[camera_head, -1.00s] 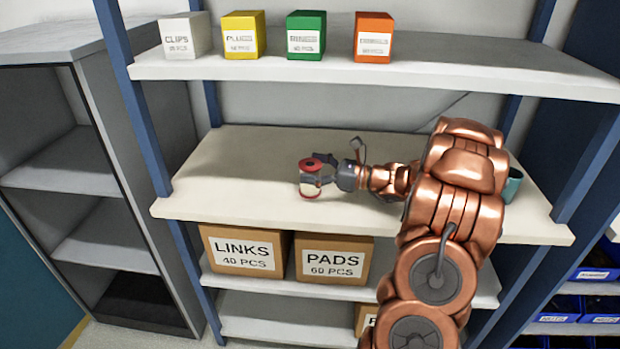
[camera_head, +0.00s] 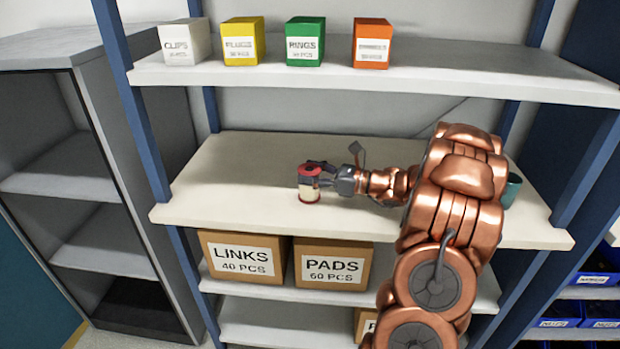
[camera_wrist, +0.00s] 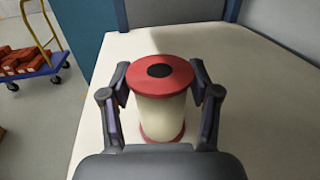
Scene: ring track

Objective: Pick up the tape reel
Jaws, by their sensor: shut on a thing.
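The tape reel (camera_head: 310,192) stands upright on the middle shelf board (camera_head: 240,165), near its front edge. It has red flanges, a pale body and a dark hub on top. It also shows in the wrist view (camera_wrist: 161,108), between the two fingers. My gripper (camera_head: 318,178) reaches it from the right and is shut on it, with one finger on each side just below the top flange. In the wrist view my gripper (camera_wrist: 161,92) has its pads against the reel's sides. The reel's base seems to rest on the board, but I cannot tell for certain.
Small boxes, white (camera_head: 184,39), yellow (camera_head: 243,41), green (camera_head: 305,42) and orange (camera_head: 371,44), stand on the upper shelf. A teal object (camera_head: 512,190) stands behind my arm at the right. Cartons (camera_head: 334,262) sit below. The board's left side is clear.

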